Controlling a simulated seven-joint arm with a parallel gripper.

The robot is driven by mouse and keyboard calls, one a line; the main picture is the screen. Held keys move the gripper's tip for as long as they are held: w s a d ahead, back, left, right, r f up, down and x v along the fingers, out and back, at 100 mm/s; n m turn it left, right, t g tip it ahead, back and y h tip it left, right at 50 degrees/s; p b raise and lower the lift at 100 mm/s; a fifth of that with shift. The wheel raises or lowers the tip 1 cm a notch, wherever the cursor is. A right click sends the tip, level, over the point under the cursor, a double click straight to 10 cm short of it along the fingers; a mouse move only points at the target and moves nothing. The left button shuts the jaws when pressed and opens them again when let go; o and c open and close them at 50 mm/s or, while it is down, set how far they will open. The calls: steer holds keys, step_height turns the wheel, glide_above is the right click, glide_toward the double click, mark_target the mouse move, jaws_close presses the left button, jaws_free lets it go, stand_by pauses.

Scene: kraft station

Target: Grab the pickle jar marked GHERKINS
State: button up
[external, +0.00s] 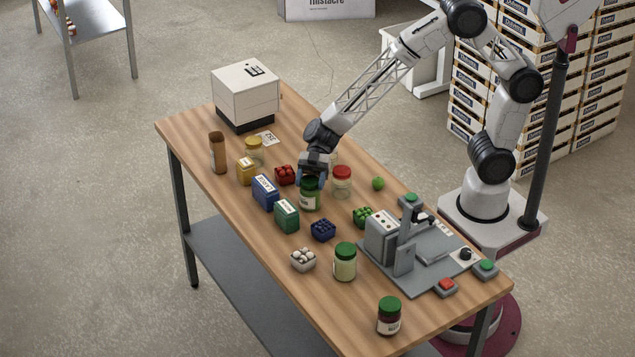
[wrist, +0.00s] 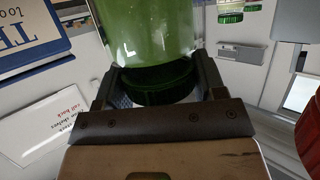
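In the external view, a green jar with a green lid and a pale label (external: 310,199) stands among the goods at the middle of the table, its label too small to read. My gripper (external: 312,179) is lowered over its top. In the wrist view, the jar's green body (wrist: 155,35) and dark green lid (wrist: 165,88) show between the two fingers of my gripper (wrist: 163,82). The fingers flank the lid closely; whether they press on it I cannot tell. Other green-lidded jars stand nearer the front, one pale (external: 345,263) and one dark red (external: 389,317); I cannot read their labels.
A red-lidded jar (external: 342,180) stands close right of my gripper, and a red punnet (external: 285,175) close left. Blue (external: 265,193) and green (external: 287,216) boxes and a blue punnet (external: 322,230) are near. A grey machine (external: 408,260) occupies the right.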

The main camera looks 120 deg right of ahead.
steer(key=c, duration=0.6)
steer(key=shift+o, duration=0.2)
steer(key=shift+r, duration=0.1)
step_height(320, 180, up, 28)
stand_by(0.3)
stand_by(0.5)
